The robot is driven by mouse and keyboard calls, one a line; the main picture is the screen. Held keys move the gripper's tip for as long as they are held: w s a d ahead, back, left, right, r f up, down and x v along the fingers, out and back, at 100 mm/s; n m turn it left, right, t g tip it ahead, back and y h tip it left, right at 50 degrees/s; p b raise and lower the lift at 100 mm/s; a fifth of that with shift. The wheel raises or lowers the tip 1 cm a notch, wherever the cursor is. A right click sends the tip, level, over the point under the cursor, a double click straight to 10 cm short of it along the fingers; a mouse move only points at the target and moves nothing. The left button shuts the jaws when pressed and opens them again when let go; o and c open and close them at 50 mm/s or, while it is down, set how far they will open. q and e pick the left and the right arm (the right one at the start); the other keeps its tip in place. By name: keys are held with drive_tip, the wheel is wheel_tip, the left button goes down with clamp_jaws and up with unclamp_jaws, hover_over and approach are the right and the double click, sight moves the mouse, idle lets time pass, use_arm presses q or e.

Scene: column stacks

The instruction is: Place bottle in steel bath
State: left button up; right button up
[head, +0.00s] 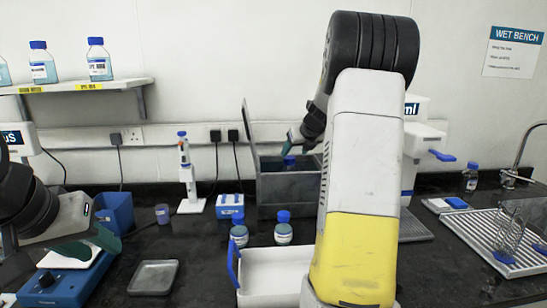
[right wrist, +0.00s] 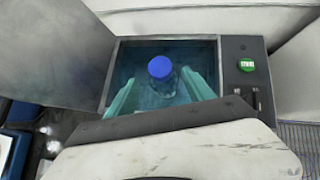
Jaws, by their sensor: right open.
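The steel bath (head: 285,190) stands at the back middle of the bench with its lid (head: 250,140) raised. A clear bottle with a blue cap (right wrist: 160,68) stands upright inside the bath in the right wrist view. Its cap also shows just above the bath's rim in the head view (head: 289,160). My right gripper (right wrist: 165,88) is open, its green fingers on either side of the bottle, apart from it as far as I can see. My left gripper (head: 88,245) is at the left over a blue device; its opening is unclear.
Two blue-capped bottles (head: 283,228) (head: 239,234) stand in front of the bath, behind a white tray (head: 275,270) with a blue handle. A grey dish (head: 153,277) lies left of it. A pipette stand (head: 188,180) stands behind. A drying rack (head: 500,240) is at right.

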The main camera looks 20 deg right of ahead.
drive_tip(key=s+a+r+n+g+y, duration=0.1)
drive_tip(key=s+a+r+n, duration=0.2)
drive_tip(key=s+a+n, duration=0.55)
drive_tip(key=s+a+r+n+y, duration=0.2)
drive_tip(key=s+a+r+n, duration=0.1)
drive_tip(key=s+a+n, duration=0.6)
drive_tip(key=s+a+f+n+g, duration=0.1)
drive_tip(key=s+a+f+n, duration=0.1)
drive_tip(key=s+n, duration=0.7)
drive_tip(key=s+a+f+n+h, duration=0.1)
drive_tip(key=s+a+f+n, duration=0.1)
drive_tip(key=s+n, duration=0.8)
drive_tip(key=shift+a+f+g, duration=0.35)
drive_tip(key=shift+a+g, duration=0.05)
drive_tip(key=shift+a, duration=0.45)
drive_tip(key=shift+c, duration=0.2)
